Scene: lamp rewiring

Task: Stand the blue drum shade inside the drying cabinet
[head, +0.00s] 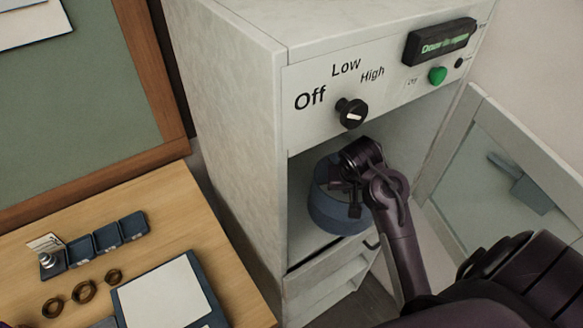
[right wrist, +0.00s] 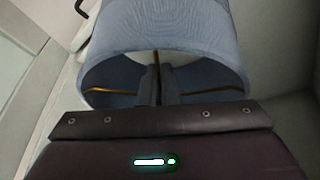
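The blue drum shade (head: 338,215) is inside the open drying cabinet (head: 232,120), behind the front opening and below the control panel. It looks about upright; whether its base rests on the cabinet floor is hard to tell. My right gripper (head: 354,204) reaches in from the right and covers part of the shade. In the right wrist view the shade (right wrist: 165,28) fills the upper middle, with its rim and brown inner wires facing the camera. My right fingers (right wrist: 158,88) are close together on a wire at the rim. My left gripper is not in view.
The glass-paned cabinet door (head: 515,185) stands open at right. A black knob (head: 351,113), green button (head: 437,75) and display (head: 440,42) are above the opening. A wooden table (head: 180,215) with small blue trays (head: 107,237), brown rings (head: 84,291) and a clipboard (head: 205,290) is at left.

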